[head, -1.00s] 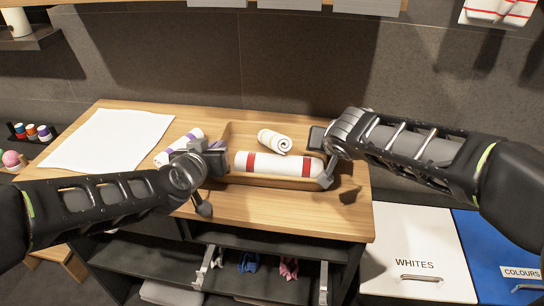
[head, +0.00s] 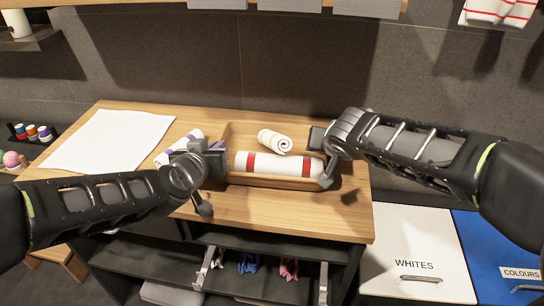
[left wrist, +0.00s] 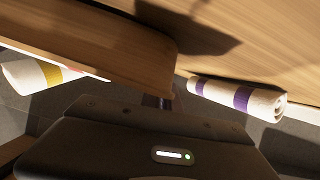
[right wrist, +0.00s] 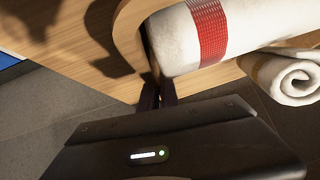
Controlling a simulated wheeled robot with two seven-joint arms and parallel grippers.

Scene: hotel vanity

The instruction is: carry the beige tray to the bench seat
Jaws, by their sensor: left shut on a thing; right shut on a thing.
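The beige tray (head: 262,181) is a wood-coloured tray with raised sides on the wooden counter. My left gripper (head: 213,160) is shut on the tray's left end wall, which also shows in the left wrist view (left wrist: 105,45). My right gripper (head: 326,158) is shut on its right end wall, seen in the right wrist view (right wrist: 127,32). I cannot tell whether the tray's base touches the counter.
A purple-banded towel roll (head: 180,147) lies just left of the tray, near my left gripper. A white sheet (head: 110,140) covers the counter's left part. White (head: 418,250) and blue (head: 500,250) laundry bins stand at right. A dark wall is behind.

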